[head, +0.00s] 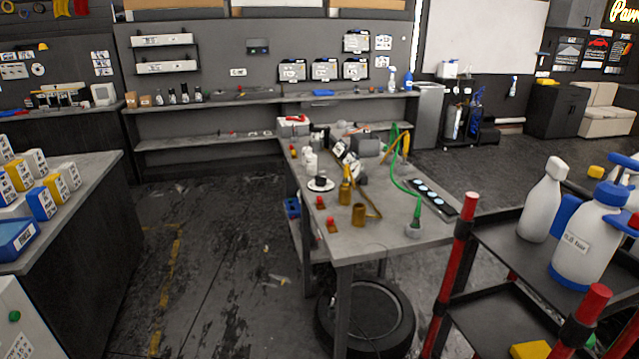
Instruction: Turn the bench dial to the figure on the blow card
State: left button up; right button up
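A dark round knob on a white round plate (320,184) sits on the left edge of the middle bench (397,226); it looks like a dial, but its figures are too small to read. Several small white cards hang on the back wall, among them a row of three cards (325,69). Black and white items that may be cards (342,149) stand among the clutter on the bench. I cannot tell which is the blow card or read a figure. Neither of my grippers is in view.
Brass-coloured pieces (359,214) and a green hose (402,174) are on the bench. A tire (373,326) lies beneath it. A cart with red posts (456,262) and white bottles (543,200) stands at right. Boxes fill the left counter (92,178). Floor (215,270) left of the bench is mostly clear.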

aim_at(321, 181)
jog(key=i+j+z, duration=0.35)
jog(key=j, duration=0.4)
jog(key=i+j+z, duration=0.15)
jog(key=i+j, duration=0.15)
jog(key=j, duration=0.15)
jog(key=i+j+z, duration=0.1)
jog(key=i+j, duration=0.15)
jog(key=j, duration=0.15)
jog(key=i+j, duration=0.3)
jog(key=j, duration=0.15)
jog(key=i+j+z, duration=0.15)
jog(key=j, duration=0.25)
jog(key=i, duration=0.1)
